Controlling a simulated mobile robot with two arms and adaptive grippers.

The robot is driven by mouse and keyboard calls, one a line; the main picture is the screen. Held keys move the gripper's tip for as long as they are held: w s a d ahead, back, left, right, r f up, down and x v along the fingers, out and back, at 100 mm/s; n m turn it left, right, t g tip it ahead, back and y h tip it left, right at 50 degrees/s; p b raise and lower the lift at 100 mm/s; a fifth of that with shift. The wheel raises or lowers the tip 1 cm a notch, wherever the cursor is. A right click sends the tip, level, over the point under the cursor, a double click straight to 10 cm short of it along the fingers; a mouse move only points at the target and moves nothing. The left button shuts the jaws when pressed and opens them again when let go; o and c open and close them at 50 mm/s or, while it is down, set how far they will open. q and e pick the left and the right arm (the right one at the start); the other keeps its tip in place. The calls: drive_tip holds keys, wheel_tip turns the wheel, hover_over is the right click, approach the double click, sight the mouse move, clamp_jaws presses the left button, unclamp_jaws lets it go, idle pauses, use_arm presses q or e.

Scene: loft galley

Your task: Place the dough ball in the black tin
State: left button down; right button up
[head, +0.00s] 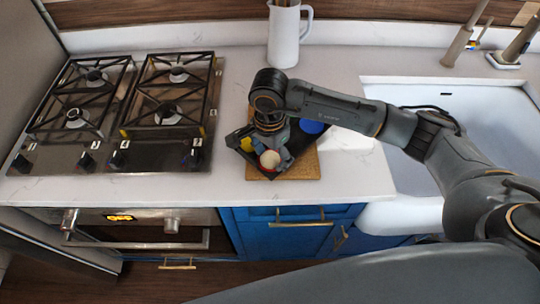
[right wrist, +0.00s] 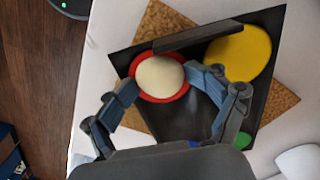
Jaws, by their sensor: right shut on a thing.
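The cream dough ball (head: 270,160) is between the fingertips of my right gripper (head: 268,153), over the front part of the black tin (head: 288,163). In the right wrist view the dough ball (right wrist: 160,77) has a finger of my right gripper (right wrist: 163,84) at each side. A red round piece (right wrist: 176,94) shows as a ring around the dough ball. I cannot tell whether the ball touches it. The black tin (right wrist: 184,120) lies flat and turned at an angle. My left gripper is not in view.
The tin lies on a cork board (head: 309,164) on the white counter. Yellow (right wrist: 240,52), green (right wrist: 243,141) and blue (head: 312,126) round pieces are in it. A gas hob (head: 120,110) is left, a white jug (head: 284,38) behind, a sink (head: 450,105) right.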

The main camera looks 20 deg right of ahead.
sight(270, 155)
drive_tip(key=shift+r+p, duration=0.6)
drive_tip(key=shift+p, duration=0.25)
drive_tip(key=shift+w+r, duration=0.1)
drive_tip(key=shift+r, duration=0.25)
wheel_tip(270, 155, up, 11)
drive_tip(key=b, duration=0.3)
drive_tip(key=shift+r, duration=0.2)
